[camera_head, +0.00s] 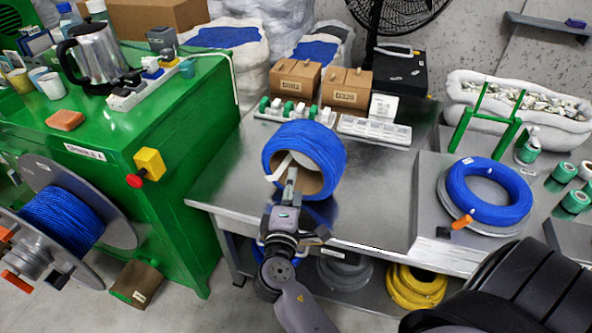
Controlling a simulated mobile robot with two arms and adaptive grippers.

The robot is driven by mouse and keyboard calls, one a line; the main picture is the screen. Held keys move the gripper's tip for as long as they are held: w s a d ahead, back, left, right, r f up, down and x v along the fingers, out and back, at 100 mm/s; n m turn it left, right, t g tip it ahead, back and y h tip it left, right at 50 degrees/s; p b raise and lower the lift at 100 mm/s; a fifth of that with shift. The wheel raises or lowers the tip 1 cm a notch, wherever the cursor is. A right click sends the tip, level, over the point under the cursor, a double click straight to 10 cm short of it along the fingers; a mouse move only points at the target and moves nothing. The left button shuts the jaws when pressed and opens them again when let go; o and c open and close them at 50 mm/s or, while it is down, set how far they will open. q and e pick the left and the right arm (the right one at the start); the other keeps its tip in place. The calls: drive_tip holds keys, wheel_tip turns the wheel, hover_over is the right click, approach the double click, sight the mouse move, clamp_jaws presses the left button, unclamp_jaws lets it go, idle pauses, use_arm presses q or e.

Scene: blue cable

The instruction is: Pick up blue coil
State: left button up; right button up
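A blue coil (325,150) with a brown cardboard core lies on its side on the grey metal table, its hollow end facing me. My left gripper (289,180) is at the open end of the coil, in front of the core at its lower left. I see it nearly edge-on, so I cannot tell whether its fingers are apart or touch the coil. A pale strip crosses the core opening by the fingertips. A second blue coil (458,190) lies flat on a round grey disc at the right of the table. My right gripper is not in view.
A green cabinet (170,135) stands left, with a kettle (98,55) on top and a blue cable reel (65,220) in front. Cardboard boxes (345,88) and a white power strip (375,130) sit behind the coil. A yellow coil (415,288) lies on the lower shelf.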

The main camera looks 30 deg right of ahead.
sight(302, 149)
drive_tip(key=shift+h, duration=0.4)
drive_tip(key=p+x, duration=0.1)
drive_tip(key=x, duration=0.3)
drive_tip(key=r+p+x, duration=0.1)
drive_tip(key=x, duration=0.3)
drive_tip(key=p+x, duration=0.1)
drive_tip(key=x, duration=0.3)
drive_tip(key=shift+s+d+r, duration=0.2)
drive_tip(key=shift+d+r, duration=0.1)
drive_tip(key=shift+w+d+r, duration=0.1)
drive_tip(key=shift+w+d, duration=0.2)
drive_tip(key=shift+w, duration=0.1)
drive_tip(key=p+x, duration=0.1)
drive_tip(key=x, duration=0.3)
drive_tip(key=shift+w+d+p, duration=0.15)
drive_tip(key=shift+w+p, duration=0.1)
drive_tip(key=shift+p, duration=0.15)
use_arm(q)
wheel_tip(302, 149, up, 4)
drive_tip(key=shift+r, duration=0.25)
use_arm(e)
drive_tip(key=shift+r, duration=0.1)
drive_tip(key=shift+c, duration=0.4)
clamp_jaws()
